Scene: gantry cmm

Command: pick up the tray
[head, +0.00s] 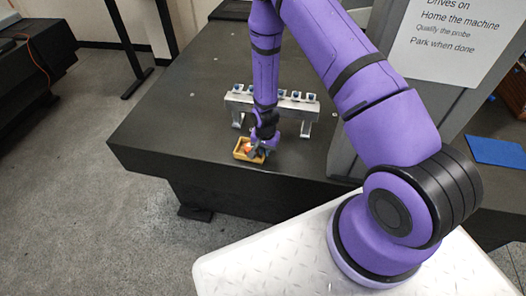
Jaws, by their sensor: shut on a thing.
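The tray (240,155) is a small yellow-orange open box near the front edge of the dark table. Something orange and white (248,147) shows inside it, too small to make out. My gripper (257,152) points down at the tray's right side and is shut on it. The fingertips are small and partly hidden by the wrist. I cannot tell whether the tray touches the table or is slightly above it.
A silver rack (295,104) with several small dark-topped pieces stands just behind my gripper. A grey column with a printed sign (445,45) rises to the right. The dark table (180,110) is clear to the left.

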